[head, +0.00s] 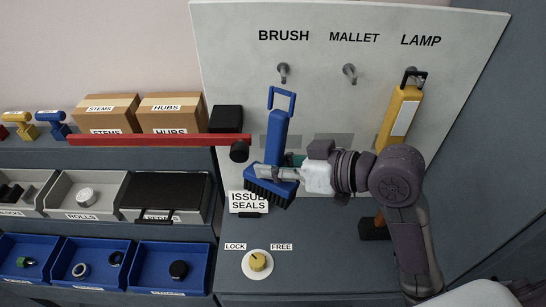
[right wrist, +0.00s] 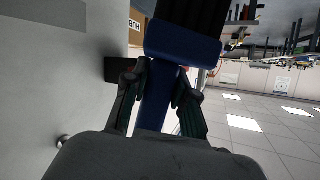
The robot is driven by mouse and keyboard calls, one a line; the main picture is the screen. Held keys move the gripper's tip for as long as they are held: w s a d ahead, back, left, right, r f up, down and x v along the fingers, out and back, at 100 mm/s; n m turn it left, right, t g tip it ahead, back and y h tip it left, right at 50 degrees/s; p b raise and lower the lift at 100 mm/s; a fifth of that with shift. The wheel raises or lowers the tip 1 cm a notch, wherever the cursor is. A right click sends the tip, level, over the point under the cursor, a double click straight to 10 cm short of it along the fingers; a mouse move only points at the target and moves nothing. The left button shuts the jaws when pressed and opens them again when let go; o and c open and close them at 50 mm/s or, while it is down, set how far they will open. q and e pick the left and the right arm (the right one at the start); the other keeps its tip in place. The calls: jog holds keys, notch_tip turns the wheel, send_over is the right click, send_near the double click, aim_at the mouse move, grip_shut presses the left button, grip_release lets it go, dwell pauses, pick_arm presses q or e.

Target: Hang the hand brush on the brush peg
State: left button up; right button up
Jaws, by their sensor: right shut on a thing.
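The blue hand brush (head: 275,130) is upright in front of the board, its square loop at the top and its dark bristles at the bottom. The loop is a little below the brush peg (head: 284,72), under the word BRUSH, and apart from it. My right gripper (head: 282,172) is shut on the brush low on its handle, just above the head. In the right wrist view, the fingers (right wrist: 158,88) are on both sides of the blue handle (right wrist: 155,110); its loop is hidden there. My left gripper is not in view.
The mallet peg (head: 349,72) is bare. A yellow lamp (head: 400,115) hangs on the lamp peg at the right. A red bar (head: 160,140) runs along the shelf at the left. A yellow knob (head: 258,261) is below, and blue bins (head: 92,283) stand at the lower left.

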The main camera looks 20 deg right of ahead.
jog(key=shift+r, duration=0.2)
jog(key=shift+d, duration=0.1)
jog(key=shift+d+f, duration=0.1)
jog(key=shift+p, duration=0.3)
jog(key=shift+w+d, duration=0.25)
jog(key=shift+w, duration=0.45)
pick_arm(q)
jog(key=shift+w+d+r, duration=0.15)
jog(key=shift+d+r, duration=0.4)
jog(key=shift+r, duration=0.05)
pick_arm(e)
jog(key=shift+w+d+f, duration=0.1)
jog(key=shift+w+d, duration=0.1)
jog(key=shift+w, duration=0.55)
jog(key=shift+w+d+f, duration=0.1)
jog(key=shift+w+d, duration=0.1)
jog(key=shift+w, duration=0.55)
jog(key=shift+w+d+f, duration=0.1)
jog(key=shift+w+d, duration=0.1)
jog(key=shift+w, duration=0.55)
